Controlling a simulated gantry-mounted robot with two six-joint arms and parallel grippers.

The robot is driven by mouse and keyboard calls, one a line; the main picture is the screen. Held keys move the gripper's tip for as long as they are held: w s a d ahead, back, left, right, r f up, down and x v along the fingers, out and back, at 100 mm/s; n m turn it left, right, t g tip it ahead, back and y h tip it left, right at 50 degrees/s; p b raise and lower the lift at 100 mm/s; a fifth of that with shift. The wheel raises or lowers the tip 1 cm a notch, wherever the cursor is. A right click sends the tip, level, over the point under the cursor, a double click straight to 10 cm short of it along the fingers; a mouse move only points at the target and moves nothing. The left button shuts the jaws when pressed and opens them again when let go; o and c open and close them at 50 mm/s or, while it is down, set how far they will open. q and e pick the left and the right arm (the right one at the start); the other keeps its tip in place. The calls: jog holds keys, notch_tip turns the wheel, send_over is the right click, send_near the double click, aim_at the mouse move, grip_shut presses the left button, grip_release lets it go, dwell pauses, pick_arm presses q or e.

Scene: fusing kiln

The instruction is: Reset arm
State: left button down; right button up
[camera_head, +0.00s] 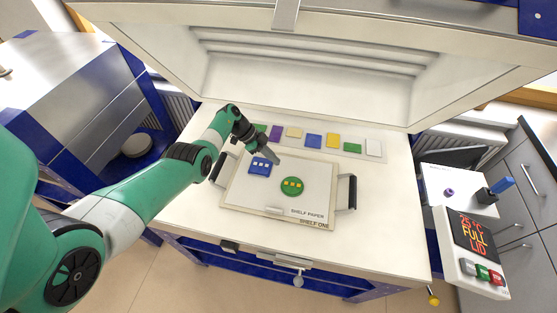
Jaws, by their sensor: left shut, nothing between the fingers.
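My left arm, green and white, comes in from the left and reaches over the white kiln bed. My left gripper (271,155) is shut and empty, near the back edge of the shelf board and just above and right of the blue square piece as seen here. The white shelf board (240,194), marked "SHELF PAPER" and "SHELF ONE", has a black handle at each side. On it lie the blue square piece (259,169) with small lighter squares and a green round piece (292,187) with yellow squares. My right gripper does not show.
A row of coloured tiles, including a purple tile (276,133) and a yellow tile (333,141), lies behind the board. The kiln lid (310,80) stands raised at the back. A control panel (470,245) reading "FULL LID" is at right. The bed's right side is clear.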

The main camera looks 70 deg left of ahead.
aim_at(267, 166)
pick_arm(q)
jog(key=p+v, duration=0.1)
jog(key=v, duration=0.3)
jog(key=shift+s+a+r, duration=0.1)
jog(key=shift+s+r+p, duration=0.15)
jog(key=shift+r+p, duration=0.15)
jog(key=shift+s+a, duration=0.2)
jog(key=shift+s, duration=0.05)
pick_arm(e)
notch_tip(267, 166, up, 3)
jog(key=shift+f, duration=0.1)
